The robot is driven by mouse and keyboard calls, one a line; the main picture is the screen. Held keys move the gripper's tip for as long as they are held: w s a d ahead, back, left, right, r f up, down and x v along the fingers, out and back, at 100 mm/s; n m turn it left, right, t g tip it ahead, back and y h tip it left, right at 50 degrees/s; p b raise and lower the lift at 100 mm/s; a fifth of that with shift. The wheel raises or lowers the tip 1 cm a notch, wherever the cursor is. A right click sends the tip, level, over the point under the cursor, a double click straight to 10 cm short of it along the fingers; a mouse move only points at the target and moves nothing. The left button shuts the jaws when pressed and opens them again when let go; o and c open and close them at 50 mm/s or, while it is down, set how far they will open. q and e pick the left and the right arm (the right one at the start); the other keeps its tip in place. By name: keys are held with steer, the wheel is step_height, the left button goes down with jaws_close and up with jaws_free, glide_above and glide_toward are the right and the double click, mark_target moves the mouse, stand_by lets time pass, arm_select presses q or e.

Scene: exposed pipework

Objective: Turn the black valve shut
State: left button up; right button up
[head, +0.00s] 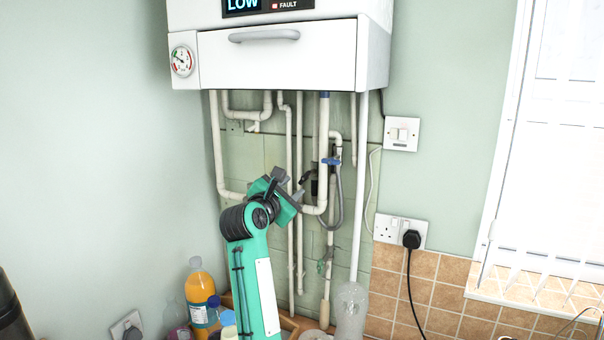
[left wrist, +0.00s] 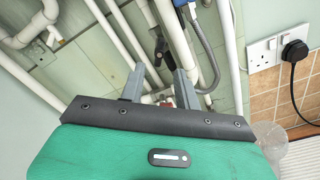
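The black valve (head: 308,178) is a small dark handle on the pipework below the boiler, just right of my left gripper in the head view. In the left wrist view the black valve (left wrist: 161,48) shows beyond the fingertips, roughly between them in the picture. My left gripper (head: 288,183) is raised in front of the pipes. Its two grey fingers (left wrist: 160,80) are apart with nothing held between them. The valve looks clear of the fingers, though the exact gap in depth is hard to tell. My right gripper is not in view.
A white boiler (head: 278,60) hangs above, with several cream pipes below it. A blue valve handle (head: 331,161) and grey hose (head: 338,205) are close by on the right. Bottles, including an orange one (head: 201,290), stand below. A plugged socket (head: 400,231) is at right.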

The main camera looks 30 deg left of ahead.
mark_target(304, 179)
arm_select(q)
steer(key=w+p, duration=0.1)
steer(key=w, duration=0.1)
steer(key=w+p, duration=0.1)
steer(key=w, duration=0.2)
steer(key=shift+w+a+r, duration=0.15)
steer(key=shift+w+a, duration=0.05)
steer(key=shift+w, duration=0.15)
steer(key=shift+w+p, duration=0.35)
steer(key=shift+w, duration=0.35)
jaws_close()
